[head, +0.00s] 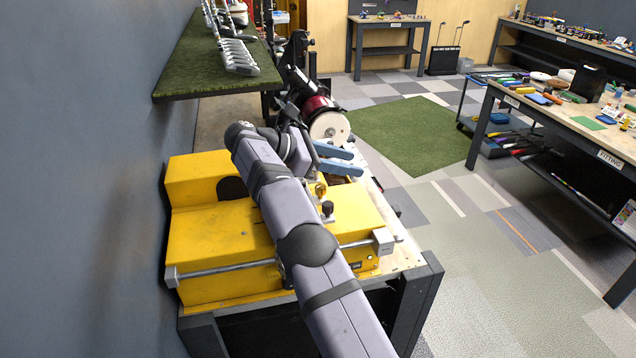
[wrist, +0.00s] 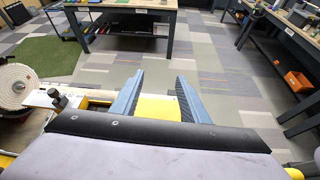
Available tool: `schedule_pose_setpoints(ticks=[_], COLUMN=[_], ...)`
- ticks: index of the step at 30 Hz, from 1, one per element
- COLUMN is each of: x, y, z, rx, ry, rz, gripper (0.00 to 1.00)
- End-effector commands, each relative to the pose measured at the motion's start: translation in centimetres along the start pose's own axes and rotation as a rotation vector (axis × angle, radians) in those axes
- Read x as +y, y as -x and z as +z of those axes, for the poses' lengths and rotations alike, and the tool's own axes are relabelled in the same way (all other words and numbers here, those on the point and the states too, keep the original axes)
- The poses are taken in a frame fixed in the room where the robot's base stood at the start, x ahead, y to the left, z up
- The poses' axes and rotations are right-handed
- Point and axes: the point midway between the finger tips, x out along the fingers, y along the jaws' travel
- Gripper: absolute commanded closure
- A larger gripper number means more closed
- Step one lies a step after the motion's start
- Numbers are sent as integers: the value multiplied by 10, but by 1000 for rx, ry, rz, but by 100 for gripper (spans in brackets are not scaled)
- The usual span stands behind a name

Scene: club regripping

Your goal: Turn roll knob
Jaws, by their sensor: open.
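My gripper (head: 357,161) is open, with its two blue fingers pointing right above the machine in the head view. In the wrist view my gripper (wrist: 160,77) has nothing held between its fingers; a yellow surface shows behind their lower part. A yellow machine (head: 215,240) stands on a bench below my arm. A dark knob (head: 327,208) stands on its top, below the fingers and apart from them. A dark knob also shows left of the fingers in the wrist view (wrist: 58,98). I cannot tell which knob is the roll knob. My arm hides part of the machine.
A white-faced wheel (head: 330,126) stands just behind the gripper. A metal rod with an end block (head: 384,241) runs along the machine's front. A green shelf with club heads (head: 210,55) juts from the left wall.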

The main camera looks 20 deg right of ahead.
Motion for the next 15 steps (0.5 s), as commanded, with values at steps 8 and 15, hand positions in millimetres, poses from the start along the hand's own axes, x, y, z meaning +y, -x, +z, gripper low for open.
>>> schedule_pose_setpoints(ticks=[8, 15], x=[-71, -84], y=[-106, -108], z=[118, 92], rx=[172, 564], ry=[-246, -441], rz=[-214, -238], gripper=[59, 59])
